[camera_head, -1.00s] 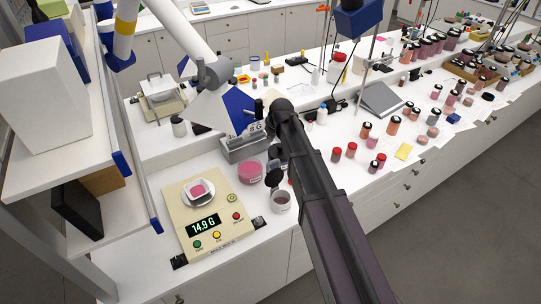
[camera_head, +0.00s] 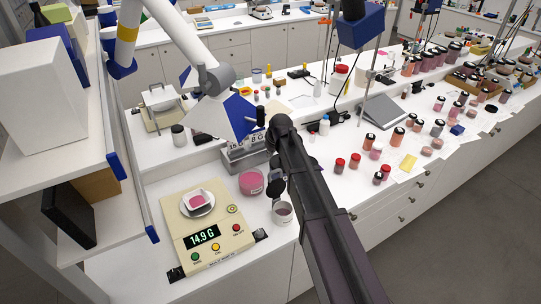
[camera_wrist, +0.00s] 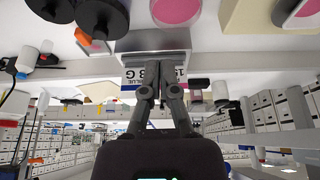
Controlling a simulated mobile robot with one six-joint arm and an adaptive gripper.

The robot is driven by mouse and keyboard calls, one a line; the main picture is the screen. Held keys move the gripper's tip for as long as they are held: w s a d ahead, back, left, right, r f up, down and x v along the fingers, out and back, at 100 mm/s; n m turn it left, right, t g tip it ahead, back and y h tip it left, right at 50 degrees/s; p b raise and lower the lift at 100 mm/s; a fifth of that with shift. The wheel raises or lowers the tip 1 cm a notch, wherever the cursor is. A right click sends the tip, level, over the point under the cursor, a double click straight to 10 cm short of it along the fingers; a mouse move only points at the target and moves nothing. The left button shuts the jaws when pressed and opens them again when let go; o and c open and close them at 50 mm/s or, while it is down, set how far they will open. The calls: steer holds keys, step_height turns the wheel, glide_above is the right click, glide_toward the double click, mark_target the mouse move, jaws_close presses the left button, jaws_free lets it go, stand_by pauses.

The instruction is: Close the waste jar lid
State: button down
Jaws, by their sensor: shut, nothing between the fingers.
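The waste jar appears to be the small clear jar (camera_head: 283,213) at the front edge of the bench, right of the scale. Its dark round lid (camera_head: 277,188) stands raised at the jar's back, so the jar is open. My arm passes just right of the jar and partly covers the lid area. In the wrist view my gripper (camera_wrist: 158,88) is shut and empty, its fingers in front of a metal block with a printed label (camera_wrist: 150,46). Dark round shapes (camera_wrist: 100,14) at that view's top left may include the lid; I cannot tell. The fingertips are hidden in the head view.
A beige scale (camera_head: 222,246) reading 14.9 G stands left of the jar. A pink-filled jar (camera_head: 251,183) is close behind it, with the metal block (camera_head: 240,160) beyond. Several red-capped jars (camera_head: 355,161) stand right of my arm. A shelf (camera_head: 125,215) borders the left.

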steer(key=shift+s+d+f+b, duration=0.15)
steer(key=shift+s+f+b, duration=0.1)
steer(key=shift+f+b, duration=0.6)
steer(key=shift+s+d+f+b, duration=0.2)
steer(key=shift+s+f+b, duration=0.1)
steer(key=shift+f+b, duration=0.55)
steer(key=shift+s+d+f+b, duration=0.15)
steer(key=shift+s+f+b, duration=0.1)
steer(key=shift+f+b, duration=0.6)
steer(key=shift+f, duration=0.1)
